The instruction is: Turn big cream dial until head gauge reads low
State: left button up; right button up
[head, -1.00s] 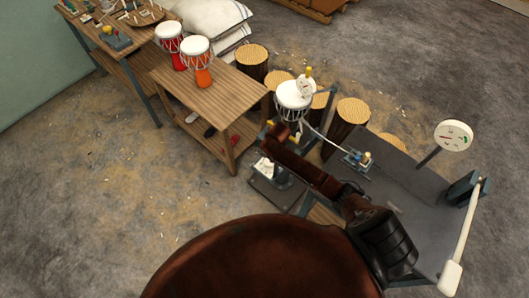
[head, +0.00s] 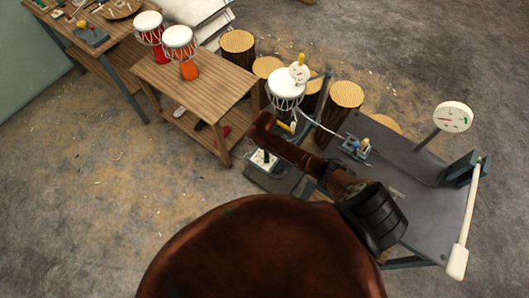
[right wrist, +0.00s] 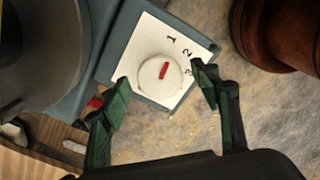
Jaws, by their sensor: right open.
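The big cream dial (right wrist: 158,80) has a red mark pointing roughly at the 1 on its white plate (right wrist: 135,45), which also carries 2 and 3. My right gripper (right wrist: 162,82) is open, its green fingers on either side of the dial with gaps visible. In the head view the white plate (head: 263,161) sits low on the stand, partly behind my right arm. A small white gauge (head: 299,74) is on the white drum (head: 286,93); a larger round gauge (head: 453,116) stands on a post at the right. Neither reading is clear. My left gripper is out of view.
A wooden table (head: 195,88) with red and orange drums stands left of the stand. Log stumps (head: 345,97) stand behind. A grey bench (head: 410,205) with a white-handled lever (head: 465,220) is at the right. The floor at left is mostly clear.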

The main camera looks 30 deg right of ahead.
jog(key=shift+f, duration=0.15)
jog(key=c, duration=1.2)
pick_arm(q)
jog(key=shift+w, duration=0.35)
pick_arm(e)
jog(key=shift+o, duration=0.2)
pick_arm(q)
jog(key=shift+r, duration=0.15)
